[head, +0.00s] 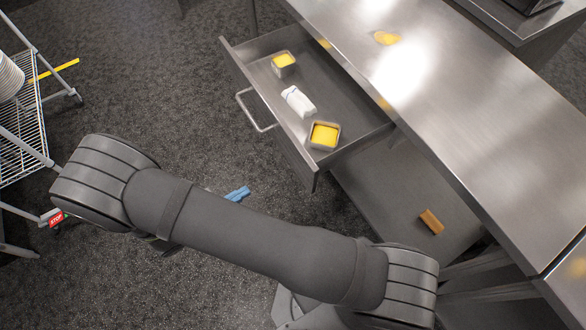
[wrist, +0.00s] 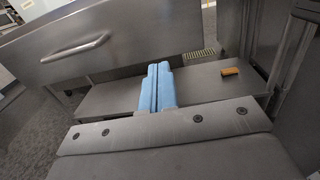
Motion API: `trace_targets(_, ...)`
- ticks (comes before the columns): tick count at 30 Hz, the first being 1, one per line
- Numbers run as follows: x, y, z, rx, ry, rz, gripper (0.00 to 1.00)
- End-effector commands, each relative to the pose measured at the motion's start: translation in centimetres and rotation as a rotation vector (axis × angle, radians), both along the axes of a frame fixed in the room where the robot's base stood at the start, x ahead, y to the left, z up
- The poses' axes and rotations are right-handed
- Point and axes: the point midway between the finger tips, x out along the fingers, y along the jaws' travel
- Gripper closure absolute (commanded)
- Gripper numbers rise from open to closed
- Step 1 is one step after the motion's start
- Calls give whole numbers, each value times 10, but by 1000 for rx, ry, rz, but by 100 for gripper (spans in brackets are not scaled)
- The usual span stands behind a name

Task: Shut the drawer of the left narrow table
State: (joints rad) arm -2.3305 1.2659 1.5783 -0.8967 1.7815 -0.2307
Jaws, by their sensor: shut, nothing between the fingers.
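The metal drawer (head: 222,58) of the narrow steel table (head: 470,120) stands pulled out. It holds two small containers with yellow contents (head: 284,61) (head: 324,135) and a white item (head: 298,101). Its bar handle (head: 256,110) is on the outer front. In the wrist view the drawer front (wrist: 130,40) and handle (wrist: 75,48) fill the upper left. My gripper (head: 238,194), with blue fingers, is shut and empty, in front of the drawer and apart from it. The blue fingers also show in the wrist view (wrist: 157,88), pointing toward the drawer front. My arm hides part of the floor.
A wire rack cart (head: 22,130) with stacked white dishes (head: 9,78) stands at the left. A lower shelf (head: 390,190) under the table bears a brown block (head: 431,222). The dark floor between cart and drawer is clear.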

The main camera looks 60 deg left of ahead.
Motion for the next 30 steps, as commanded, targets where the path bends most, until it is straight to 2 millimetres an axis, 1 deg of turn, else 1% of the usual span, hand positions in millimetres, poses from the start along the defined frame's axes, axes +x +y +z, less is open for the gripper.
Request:
trace_targets(1, 0, -12, 4, -1, 9, -21, 100)
trace_targets(3, 1, -22, 6, -1, 18, -47, 100)
trace_targets(5, 4, -26, 7, -1, 20, -58, 100)
trace_targets(8, 12, -27, 7, -2, 22, -62, 100)
trace_targets(11, 28, -27, 7, -2, 20, -64, 100)
trace_targets(21, 101, -27, 7, -3, 20, -64, 100)
trace_targets(25, 122, -27, 7, -2, 22, -62, 100)
trace_targets(30, 137, -27, 7, -2, 21, -60, 100)
